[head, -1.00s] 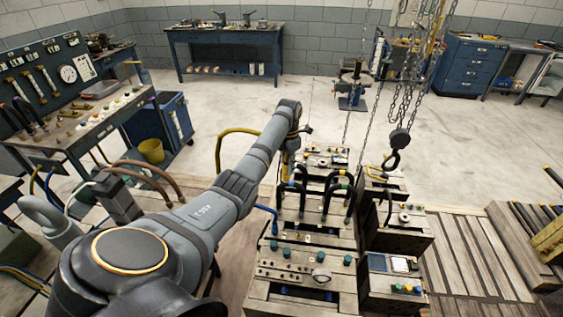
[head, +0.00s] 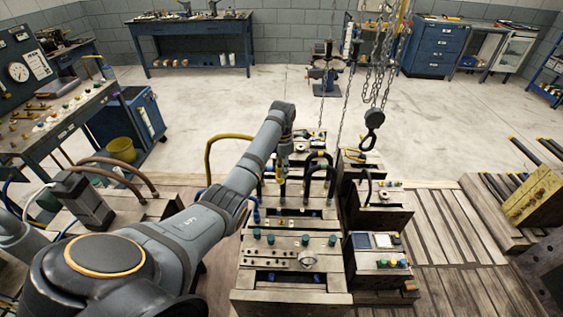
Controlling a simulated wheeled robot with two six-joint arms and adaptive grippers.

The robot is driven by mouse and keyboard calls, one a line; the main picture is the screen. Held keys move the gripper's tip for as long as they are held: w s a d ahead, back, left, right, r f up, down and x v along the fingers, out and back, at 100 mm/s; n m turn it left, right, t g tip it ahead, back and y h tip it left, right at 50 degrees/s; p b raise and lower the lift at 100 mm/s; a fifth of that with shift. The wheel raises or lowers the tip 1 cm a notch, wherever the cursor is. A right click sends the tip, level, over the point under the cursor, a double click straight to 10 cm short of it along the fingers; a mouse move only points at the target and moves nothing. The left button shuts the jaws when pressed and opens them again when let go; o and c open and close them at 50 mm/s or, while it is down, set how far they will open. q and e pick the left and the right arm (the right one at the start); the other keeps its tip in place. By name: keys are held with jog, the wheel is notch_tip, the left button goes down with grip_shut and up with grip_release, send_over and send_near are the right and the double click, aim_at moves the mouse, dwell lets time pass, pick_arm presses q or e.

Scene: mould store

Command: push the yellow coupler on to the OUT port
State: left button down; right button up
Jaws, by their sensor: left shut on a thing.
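My left arm reaches in from the left to the mould stack. Its gripper (head: 284,158) is small and partly hidden by the wrist, shut on a yellow piece (head: 283,163) that I take for the yellow coupler. A yellow hose (head: 208,152) arches up from the left and passes behind my arm. The coupler is over the back part of the wooden-sided mould blocks (head: 292,243), beside dark looped hoses (head: 318,168). I cannot make out which fitting is the OUT port, nor whether the coupler touches it. My right gripper is not in view.
A hook (head: 373,122) hangs on chains just right of the mould blocks. Smaller blocks with a control box (head: 382,262) stand to the right. A bench with fittings (head: 60,125) is at left, with a yellow bucket (head: 122,149).

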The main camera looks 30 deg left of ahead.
pick_arm(q)
notch_tip(320, 180, down, 24)
jog(key=b, duration=1.2)
jog(key=shift+f, duration=0.15)
jog(key=shift+w+d, duration=0.25)
jog(key=shift+w, duration=0.05)
dwell(0.3)
jog(key=shift+f, duration=0.15)
dwell(0.6)
jog(key=shift+f+b, duration=0.2)
jog(key=shift+b, duration=0.2)
jog(key=shift+f, duration=0.35)
